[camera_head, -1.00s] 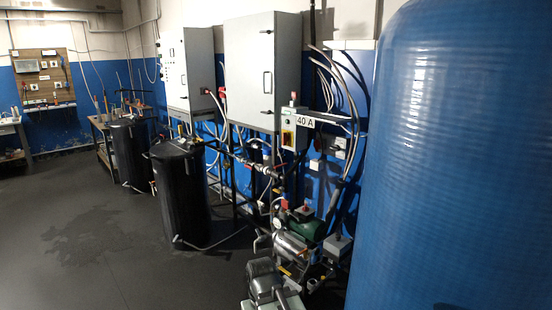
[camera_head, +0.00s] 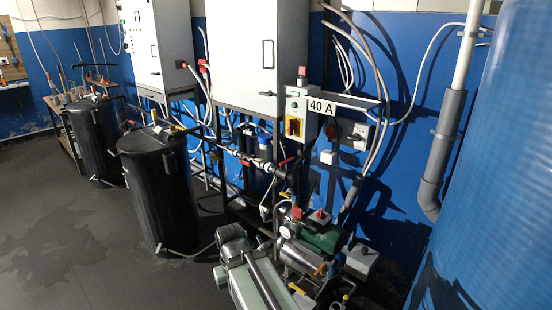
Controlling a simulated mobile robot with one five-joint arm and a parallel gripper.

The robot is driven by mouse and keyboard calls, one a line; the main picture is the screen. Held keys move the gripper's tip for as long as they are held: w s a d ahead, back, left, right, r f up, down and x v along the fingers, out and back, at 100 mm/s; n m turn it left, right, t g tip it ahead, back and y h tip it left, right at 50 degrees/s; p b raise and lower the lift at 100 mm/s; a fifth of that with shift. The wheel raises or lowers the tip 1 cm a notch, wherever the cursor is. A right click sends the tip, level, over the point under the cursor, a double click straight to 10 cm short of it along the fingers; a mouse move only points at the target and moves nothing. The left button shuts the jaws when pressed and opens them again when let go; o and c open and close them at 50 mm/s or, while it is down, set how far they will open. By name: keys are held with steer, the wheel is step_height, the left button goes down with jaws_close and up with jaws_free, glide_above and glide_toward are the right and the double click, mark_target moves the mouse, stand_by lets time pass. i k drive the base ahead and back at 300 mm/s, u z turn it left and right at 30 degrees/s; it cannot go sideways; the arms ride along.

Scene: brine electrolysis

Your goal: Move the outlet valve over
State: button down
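I cannot tell for sure which valve is the outlet valve. Small red-handled valves sit on the pipework in the middle, one at the left (camera_head: 247,162) and one at the right (camera_head: 287,161). They are small in the picture, and their exact handle positions are hard to read. A black tank (camera_head: 158,190) stands to their left with fittings on its lid and a thin pipe near its foot. I cannot make out my gripper or its fingertips.
A green motor (camera_head: 322,238) and pump parts crowd the floor at the lower middle. Grey cabinets (camera_head: 255,55) and a switch box marked 40 A (camera_head: 298,115) hang above. A large blue tank (camera_head: 490,190) fills the right. Open floor (camera_head: 60,240) lies at the left.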

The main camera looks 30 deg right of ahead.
mark_target(282, 164)
steer(key=z, duration=0.7)
steer(key=i, duration=1)
steer(key=k, duration=0.65)
steer(key=u, duration=0.3)
steer(key=i, duration=0.85)
steer(key=u, duration=0.65)
steer(key=i, duration=0.6)
steer(key=u, duration=0.05)
